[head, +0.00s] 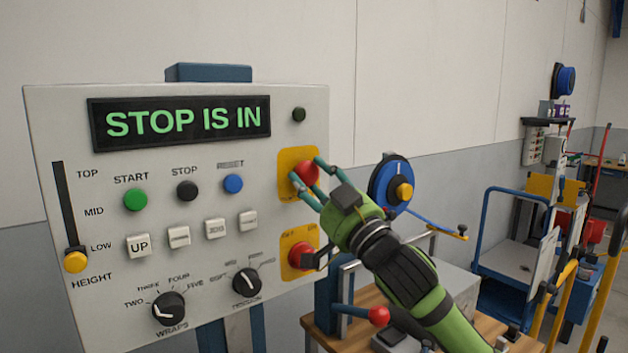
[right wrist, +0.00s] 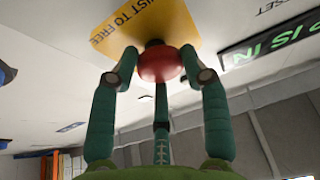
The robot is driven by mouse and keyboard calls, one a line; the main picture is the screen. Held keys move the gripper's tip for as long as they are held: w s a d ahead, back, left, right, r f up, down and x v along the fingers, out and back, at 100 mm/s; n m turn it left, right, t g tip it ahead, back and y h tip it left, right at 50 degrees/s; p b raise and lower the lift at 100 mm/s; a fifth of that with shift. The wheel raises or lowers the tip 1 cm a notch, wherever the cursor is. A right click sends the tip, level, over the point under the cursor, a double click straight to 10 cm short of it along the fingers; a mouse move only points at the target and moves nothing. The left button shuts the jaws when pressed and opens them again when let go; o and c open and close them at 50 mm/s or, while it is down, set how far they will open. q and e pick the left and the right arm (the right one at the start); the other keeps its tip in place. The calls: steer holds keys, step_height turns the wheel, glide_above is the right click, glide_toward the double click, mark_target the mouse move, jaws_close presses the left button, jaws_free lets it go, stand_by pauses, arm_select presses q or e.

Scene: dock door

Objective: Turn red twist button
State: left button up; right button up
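The red twist button (head: 307,172) sits on a yellow plate (head: 287,160) at the upper right of the control panel (head: 215,280). My right gripper (head: 305,172) reaches in from the right, with its green fingers around the button. In the right wrist view, the red button (right wrist: 160,66) is between the fingertips, which look to be touching its sides. A third finger (right wrist: 161,130) is below it. The plate's visible lettering ends in "IST TO FREE" (right wrist: 130,22). The panel display (head: 185,120) reads "STOP IS IN". My left gripper is out of view.
A second red knob (head: 300,256) on a yellow plate is just below, close to my right wrist. A red-knobbed lever (head: 378,315) and wooden bench are below. Blue carts stand at right.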

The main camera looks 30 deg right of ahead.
steer(key=shift+c, duration=1.3)
steer(key=shift+m, duration=0.4)
steer(key=m+h, duration=0.1)
steer(key=m, duration=0.1)
steer(key=m+h+p, duration=0.1)
steer(key=shift+s+a+r+m+h, duration=0.1)
steer(key=shift+r+m+h, duration=0.1)
steer(key=shift+m+h, duration=0.2)
steer(key=shift+a+m+g+h+p, duration=0.1)
steer(key=shift+m+g+h+p, duration=0.1)
steer(key=shift+m+h+p, duration=1)
steer(key=shift+a+m+g+h+p, duration=0.1)
steer(key=shift+m+g+h+p, duration=0.2)
steer(key=shift+m, duration=1.6)
steer(key=shift+d+m, duration=0.1)
steer(key=shift+m, duration=0.2)
steer(key=o, duration=1.2)
steer(key=shift+c, duration=0.2)
steer(key=shift+f, duration=0.1)
